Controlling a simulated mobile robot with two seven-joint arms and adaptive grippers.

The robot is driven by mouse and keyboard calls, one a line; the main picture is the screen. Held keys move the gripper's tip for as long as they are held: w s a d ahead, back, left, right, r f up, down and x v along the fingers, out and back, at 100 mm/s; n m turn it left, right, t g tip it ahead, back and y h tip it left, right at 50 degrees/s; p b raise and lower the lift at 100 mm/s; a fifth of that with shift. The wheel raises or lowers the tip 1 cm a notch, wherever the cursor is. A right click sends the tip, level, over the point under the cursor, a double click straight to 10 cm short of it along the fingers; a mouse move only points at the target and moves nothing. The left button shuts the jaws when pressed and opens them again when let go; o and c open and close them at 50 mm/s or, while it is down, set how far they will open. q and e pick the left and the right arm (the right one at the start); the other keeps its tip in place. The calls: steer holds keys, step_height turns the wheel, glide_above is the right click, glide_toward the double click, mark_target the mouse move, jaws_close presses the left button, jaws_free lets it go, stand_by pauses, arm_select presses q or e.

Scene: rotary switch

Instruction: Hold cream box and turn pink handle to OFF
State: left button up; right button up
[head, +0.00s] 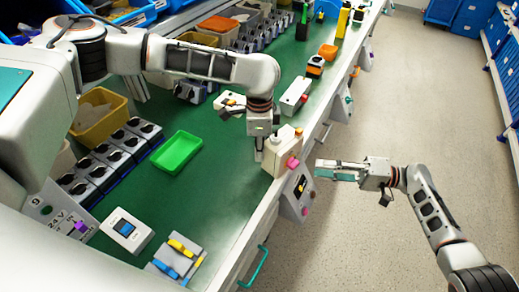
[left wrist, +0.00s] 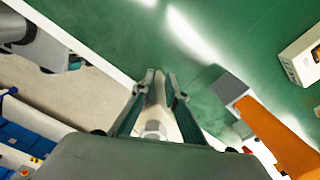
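The cream box (head: 279,152) stands at the right edge of the green bench, with the pink handle (head: 293,162) on its right-hand side facing the aisle. My left gripper (head: 264,148) points down at the box's left end. In the left wrist view its fingers (left wrist: 160,82) lie on both sides of the cream box (left wrist: 157,100), seemingly closed against it. The pink handle is not visible in that view. My right gripper (head: 318,170) is open and empty over the aisle, right of the handle, with its fingers pointing left towards it. The handle's OFF marking cannot be read.
A panel with a dark dial (head: 299,186) is on the bench front below the box. The bench between tray and box is clear. The aisle floor (head: 420,110) is open.

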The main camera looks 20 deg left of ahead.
arm_select(q)
steer(key=o, duration=0.5)
steer(key=shift+r, duration=0.1)
step_height(320, 180, up, 12)
stand_by(0.5)
